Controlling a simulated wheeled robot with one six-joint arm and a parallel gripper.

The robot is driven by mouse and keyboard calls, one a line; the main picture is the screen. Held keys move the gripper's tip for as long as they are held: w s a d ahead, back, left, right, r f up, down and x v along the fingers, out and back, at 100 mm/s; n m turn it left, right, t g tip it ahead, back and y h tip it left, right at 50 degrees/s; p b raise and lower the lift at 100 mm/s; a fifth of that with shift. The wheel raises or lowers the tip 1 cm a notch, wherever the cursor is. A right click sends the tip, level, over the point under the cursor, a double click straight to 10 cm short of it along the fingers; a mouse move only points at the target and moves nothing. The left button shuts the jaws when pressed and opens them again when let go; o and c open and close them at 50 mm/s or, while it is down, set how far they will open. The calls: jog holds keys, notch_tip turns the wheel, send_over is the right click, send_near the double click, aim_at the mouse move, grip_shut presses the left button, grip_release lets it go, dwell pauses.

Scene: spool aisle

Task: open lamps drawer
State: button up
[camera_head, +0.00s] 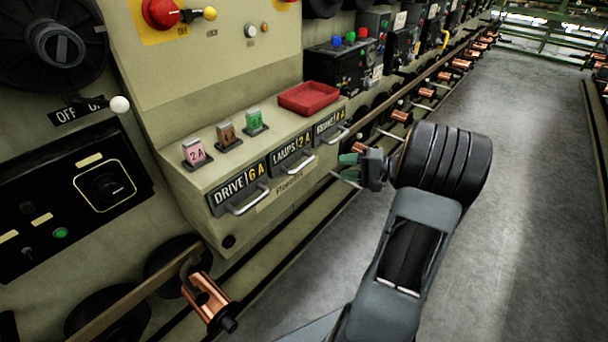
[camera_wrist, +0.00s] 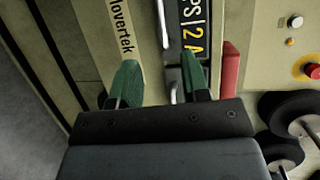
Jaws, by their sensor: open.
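The lamps drawer (camera_head: 290,151) is the middle one of three small drawers in the beige cabinet. It looks shut, with a black "LAMPS 2A" label and a pale bar handle (camera_head: 302,165). In the wrist view the end of its label (camera_wrist: 192,28) and part of its handle (camera_wrist: 163,22) show beyond the fingertips. My gripper (camera_head: 349,168) is open and empty, in front of the cabinet and to the right of the lamps handle. Its green fingers also show in the wrist view (camera_wrist: 162,82), apart from the lamps handle. Its palm hides the area behind it.
The drive drawer (camera_head: 238,188) is to the left and the brake drawer (camera_head: 330,124) to the right, both looking shut. A red tray (camera_head: 308,98) and several coloured fuses (camera_head: 226,134) sit on the ledge above. Copper spools (camera_head: 207,300) project along the aisle. The floor (camera_head: 510,200) is clear.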

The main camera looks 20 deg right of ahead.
aim_at(303, 164)
jog(key=b+x, duration=0.1)
jog(key=x, duration=1.2)
jog(key=shift+w+d+f, duration=0.1)
jog(key=shift+w, duration=0.15)
jog(key=shift+c, duration=0.4)
